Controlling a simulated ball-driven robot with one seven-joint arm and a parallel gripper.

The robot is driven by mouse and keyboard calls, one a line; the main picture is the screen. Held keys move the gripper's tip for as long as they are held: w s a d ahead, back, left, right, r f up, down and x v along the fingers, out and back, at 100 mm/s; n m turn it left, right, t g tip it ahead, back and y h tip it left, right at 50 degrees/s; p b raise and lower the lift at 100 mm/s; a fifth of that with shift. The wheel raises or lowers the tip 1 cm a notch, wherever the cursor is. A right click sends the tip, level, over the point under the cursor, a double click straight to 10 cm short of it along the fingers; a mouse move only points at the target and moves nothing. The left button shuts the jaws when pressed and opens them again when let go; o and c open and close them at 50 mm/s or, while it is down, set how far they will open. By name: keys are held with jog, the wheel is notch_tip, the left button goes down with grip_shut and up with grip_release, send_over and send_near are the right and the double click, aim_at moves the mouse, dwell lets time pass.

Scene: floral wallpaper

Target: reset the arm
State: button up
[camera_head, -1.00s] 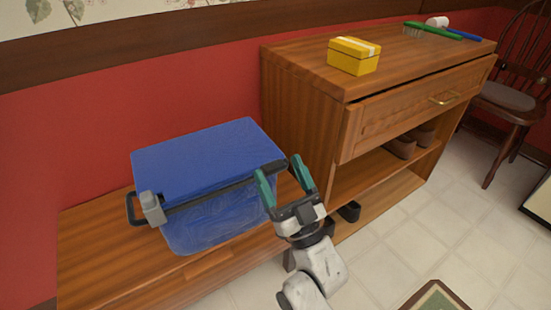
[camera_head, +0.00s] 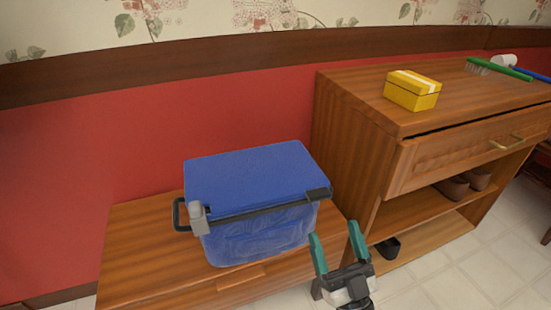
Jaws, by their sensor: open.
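My gripper (camera_head: 336,244) is at the lower middle right of the head view, with its two teal fingers spread apart and nothing between them. It is in front of the wooden furniture, to the lower right of the blue box. Most of my arm is below the picture's edge. The blue box (camera_head: 255,180), with a dark handle bar across its front, sits on the low wooden bench (camera_head: 140,245). The fingers look apart from the box, though the gap in depth is hard to tell.
A taller wooden cabinet (camera_head: 350,150) stands right of the box, with a slightly open drawer (camera_head: 460,155). On its top are a yellow box (camera_head: 412,92) and a green brush (camera_head: 500,69). Brown shoes (camera_head: 453,189) sit on its shelf. Tiled floor (camera_head: 480,265) is open at the lower right.

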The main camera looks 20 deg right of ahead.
notch_tip(320, 180, down, 15)
jog(key=n+g+y, duration=0.1)
jog(key=g+y, duration=0.1)
jog(key=g, duration=1.1)
jog(key=s+d+f+m+g+h, duration=0.1)
jog(key=s+d+f+g, duration=0.15)
jog(key=s+g, duration=0.55)
jog(key=s+d+f+g, duration=0.1)
jog(key=s+f+g, duration=0.25)
jog(key=s, duration=0.85)
notch_tip(320, 180, up, 33)
jog(key=s+p, duration=0.1)
jog(key=p, duration=3.2)
jog(key=shift+s, duration=0.2)
